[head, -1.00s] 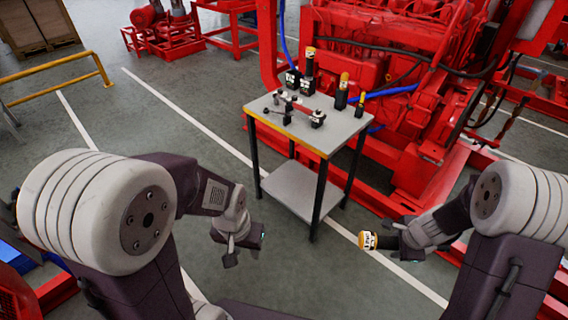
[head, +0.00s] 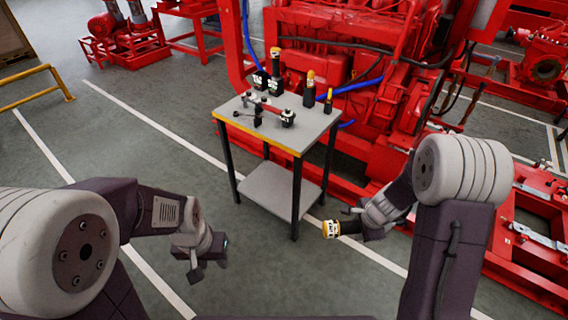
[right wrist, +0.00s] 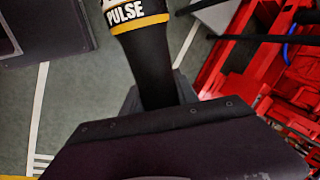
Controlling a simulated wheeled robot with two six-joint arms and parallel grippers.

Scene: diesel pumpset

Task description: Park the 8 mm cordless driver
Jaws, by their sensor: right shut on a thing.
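My right gripper (head: 368,232) is shut on a cordless driver (head: 331,229), a black tool with a yellow and white band. It is held in the air to the right of the small table's lower part. In the right wrist view the driver's black body (right wrist: 150,65) rises from the jaws, and its band reads "PULSE". The 8 mm mark is not readable. My left gripper (head: 207,259) hangs in the air left of the table, apart from everything; its jaw opening is unclear. The grey-topped table (head: 310,128) has a yellow front edge and black legs.
On the table stand a tall black tool with an orange top (head: 275,68), a yellow-topped black one (head: 309,90) and a slimmer one (head: 328,101). A red bar tool (head: 266,103) lies across black supports. A red engine (head: 340,50) stands behind. The floor in front is clear.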

